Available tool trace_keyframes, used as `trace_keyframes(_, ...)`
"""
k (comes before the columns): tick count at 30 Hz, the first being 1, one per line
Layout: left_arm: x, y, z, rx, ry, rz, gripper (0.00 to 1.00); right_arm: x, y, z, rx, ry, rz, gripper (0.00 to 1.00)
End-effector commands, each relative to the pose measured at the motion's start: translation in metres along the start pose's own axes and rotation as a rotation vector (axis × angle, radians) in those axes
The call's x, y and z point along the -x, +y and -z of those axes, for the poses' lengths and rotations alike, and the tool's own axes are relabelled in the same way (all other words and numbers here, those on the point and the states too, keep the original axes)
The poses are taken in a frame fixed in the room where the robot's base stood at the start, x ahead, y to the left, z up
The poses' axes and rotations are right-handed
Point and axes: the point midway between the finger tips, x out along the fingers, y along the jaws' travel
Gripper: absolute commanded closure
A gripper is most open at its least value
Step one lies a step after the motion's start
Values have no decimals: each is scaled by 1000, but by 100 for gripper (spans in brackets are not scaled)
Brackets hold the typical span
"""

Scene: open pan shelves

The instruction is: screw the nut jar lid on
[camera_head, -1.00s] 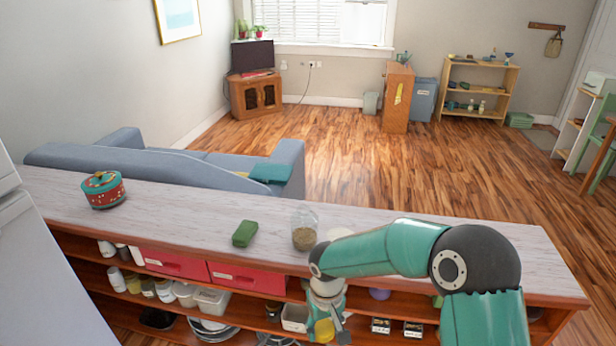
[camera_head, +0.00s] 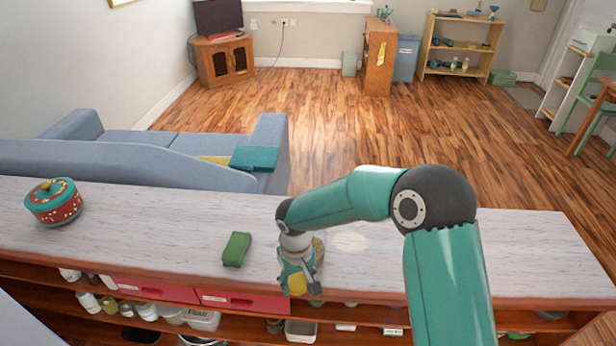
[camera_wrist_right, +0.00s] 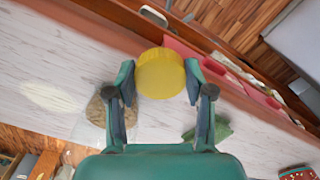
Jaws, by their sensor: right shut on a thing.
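My right gripper (camera_head: 296,280) is shut on a round yellow lid (camera_head: 297,285), held between its two fingers near the front edge of the shelf top. The wrist view shows the lid (camera_wrist_right: 160,73) face on between the fingertips (camera_wrist_right: 160,82). The clear nut jar with brown contents (camera_head: 319,246) stands on the shelf top, partly hidden behind my right gripper in the head view. In the wrist view the jar (camera_wrist_right: 95,110) lies left of the lid, apart from it. My left gripper is not in view.
A green object (camera_head: 236,249) lies on the shelf top (camera_head: 150,235) left of the gripper. A pale patch (camera_head: 349,241) lies right of the jar. A red and teal tin (camera_head: 54,202) stands at the far left. The shelf top's right part is clear.

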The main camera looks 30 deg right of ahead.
Motion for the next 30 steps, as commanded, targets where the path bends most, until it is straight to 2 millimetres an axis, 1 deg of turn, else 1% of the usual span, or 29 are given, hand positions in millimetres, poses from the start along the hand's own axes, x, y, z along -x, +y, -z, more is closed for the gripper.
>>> trace_keyframes(9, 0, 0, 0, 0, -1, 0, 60, 0, 6, -2, -11, 0, 0, 62)
trace_keyframes(11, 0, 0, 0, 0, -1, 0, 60, 0, 6, -2, 3, 0, 0, 62)
trace_keyframes(14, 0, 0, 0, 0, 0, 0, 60, 0, 7, -3, 72, -1, 0, 62)
trace_keyframes(17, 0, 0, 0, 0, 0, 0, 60, 0, 7, -5, 208, -1, 0, 62)
trace_keyframes(20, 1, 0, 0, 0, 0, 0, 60, 2, 8, -7, 411, -1, 1, 62)
trace_keyframes(26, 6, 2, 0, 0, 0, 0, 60, 11, 12, -14, 934, -1, 1, 62)
trace_keyframes(30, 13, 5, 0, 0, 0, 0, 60, 22, 16, -19, 1311, -1, 1, 62)
